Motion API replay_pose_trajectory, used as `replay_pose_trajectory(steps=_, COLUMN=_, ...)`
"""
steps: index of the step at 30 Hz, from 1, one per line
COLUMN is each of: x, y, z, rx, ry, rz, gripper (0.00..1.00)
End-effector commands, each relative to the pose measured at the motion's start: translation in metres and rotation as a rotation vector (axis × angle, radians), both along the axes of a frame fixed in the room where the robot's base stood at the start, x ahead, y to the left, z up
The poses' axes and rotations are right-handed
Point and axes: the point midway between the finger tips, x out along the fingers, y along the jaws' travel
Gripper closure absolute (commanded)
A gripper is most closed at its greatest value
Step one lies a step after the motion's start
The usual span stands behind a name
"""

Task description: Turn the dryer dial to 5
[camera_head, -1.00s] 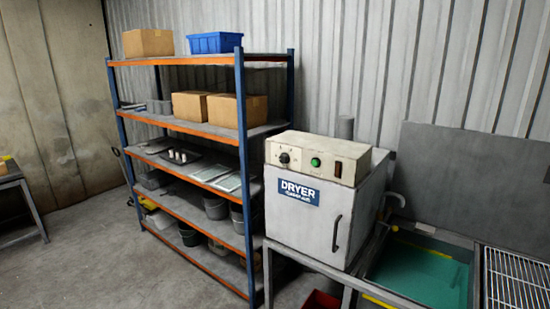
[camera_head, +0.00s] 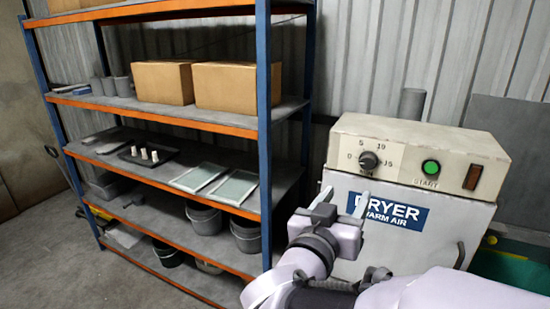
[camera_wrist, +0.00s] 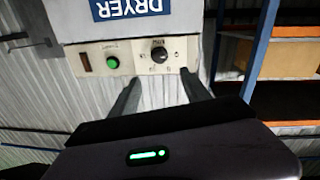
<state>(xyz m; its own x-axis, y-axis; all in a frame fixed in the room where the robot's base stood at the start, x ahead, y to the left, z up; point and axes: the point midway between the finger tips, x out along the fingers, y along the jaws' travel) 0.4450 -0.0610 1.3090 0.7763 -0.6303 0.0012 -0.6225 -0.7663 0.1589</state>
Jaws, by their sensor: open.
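The dryer (camera_head: 420,190) is a white cabinet with a beige control box on top. Its dark round dial (camera_head: 369,160) is on the left of the box's front, with 0, 5, 10 and 15 printed around it. Its pointer's exact setting is too small to read. My gripper (camera_head: 343,200) is open and empty, with its fingers in front of the dryer, below and left of the dial in the head view. The wrist view shows the panel upside down, with the dial (camera_wrist: 159,55) just beyond the gap between the fingertips, apparently untouched.
A green START button (camera_head: 431,167) and a dark switch (camera_head: 473,177) are right of the dial. A blue DRYER label (camera_head: 387,211) is below. A shelf rack (camera_head: 264,120) with boxes and buckets stands close on the left. Corrugated wall is behind.

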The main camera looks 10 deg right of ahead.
Motion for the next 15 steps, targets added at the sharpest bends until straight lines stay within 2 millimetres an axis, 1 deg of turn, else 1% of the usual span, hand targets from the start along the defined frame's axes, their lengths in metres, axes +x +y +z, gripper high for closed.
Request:
replay_pose_trajectory(steps=1, x=0.009, y=-0.011, z=-0.001, rx=0.0, ry=0.001, rz=-0.008, gripper=0.45)
replay_pose_trajectory(steps=3, x=0.026, y=-0.025, z=-0.001, rx=0.001, ry=-0.001, rz=-0.008, gripper=0.45)
replay_pose_trajectory(steps=9, x=0.073, y=-0.062, z=-0.002, rx=0.001, ry=0.0, rz=-0.004, gripper=0.45)
replay_pose_trajectory(steps=12, x=0.093, y=-0.078, z=-0.001, rx=0.002, ry=-0.001, rz=-0.002, gripper=0.45)
replay_pose_trajectory(steps=15, x=0.107, y=-0.088, z=-0.001, rx=0.002, ry=0.0, rz=0.0, gripper=0.45)
